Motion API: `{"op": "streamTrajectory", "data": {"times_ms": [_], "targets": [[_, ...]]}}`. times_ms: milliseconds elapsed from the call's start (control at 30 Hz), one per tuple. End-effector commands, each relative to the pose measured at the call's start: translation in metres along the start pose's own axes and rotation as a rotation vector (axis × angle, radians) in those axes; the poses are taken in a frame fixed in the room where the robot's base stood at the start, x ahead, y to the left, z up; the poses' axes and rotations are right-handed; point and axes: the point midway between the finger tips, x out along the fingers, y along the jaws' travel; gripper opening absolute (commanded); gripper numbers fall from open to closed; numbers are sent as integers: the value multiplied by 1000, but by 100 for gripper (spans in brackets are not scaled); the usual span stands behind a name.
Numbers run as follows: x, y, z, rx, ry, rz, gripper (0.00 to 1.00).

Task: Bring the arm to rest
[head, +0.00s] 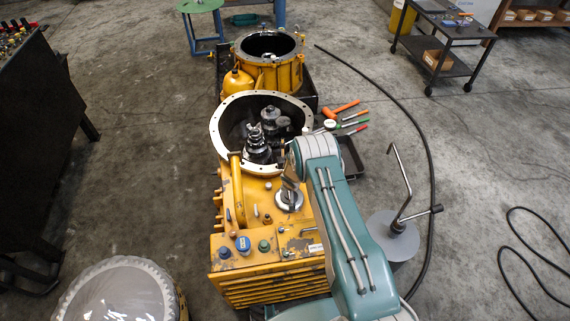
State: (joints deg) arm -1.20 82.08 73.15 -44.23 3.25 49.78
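My teal arm (345,230) reaches up from the bottom right over the yellow transmission housing (252,200), with its upper joint beside the open bell end. Dark metallic parts (291,172) show just left of that joint, above a round silver fitting on the housing. They may be part of my gripper, but the arm hides most of this spot. I cannot see fingertips or anything held.
Gears stand inside the housing's round flange (217,130). A second yellow casing (290,75) stands behind. Orange, green and red-handled tools (352,122) lie right of the flange. A black hose (425,140) crosses the floor.

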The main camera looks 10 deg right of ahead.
Motion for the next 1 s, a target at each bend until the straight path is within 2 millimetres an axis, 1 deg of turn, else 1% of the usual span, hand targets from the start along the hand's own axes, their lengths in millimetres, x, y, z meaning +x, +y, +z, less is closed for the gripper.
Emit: {"op": "streamTrajectory", "data": {"times_ms": [167,233,267,367,500,567,700,767,900,967,1000], "targets": [[0,0,0,0,0,0,57],[-4,0,-4,0,3,2,57],[-7,1,-7,0,6,4,57],[-28,3,-25,0,17,16,57],[-72,7,-54,-1,34,40,57],[-91,9,-65,0,39,50,57],[-137,13,-87,-1,52,70,57],[-157,15,-95,1,56,79,57],[-203,19,-110,1,66,95,57],[-223,21,-115,3,69,101,57],[-237,22,-117,3,71,105,57]]}}
